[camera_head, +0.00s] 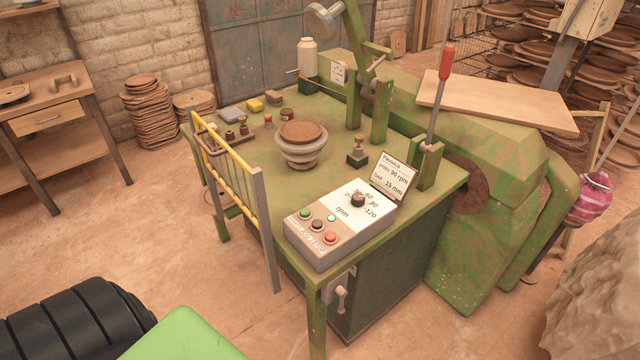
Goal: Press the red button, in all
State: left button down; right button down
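The red button (330,238) is on the sloped front of a grey-white control box (350,243) at the near corner of the green machine table. A dark reddish button (317,225), a green button (305,214) and a small pale button (332,218) sit close to it. A black rotary knob (357,200) with an rpm scale is on the same box, behind and to the right of the buttons. Nothing covers the red button. Neither of my grippers is in view.
A yellow-railed guard (232,165) stands along the table's left edge. A round mould (301,145) sits mid-table. A red-handled lever (446,62) rises at the right. A crank (341,292) sticks out below the box.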

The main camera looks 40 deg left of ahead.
aim_at(329, 236)
jog(key=u, duration=1)
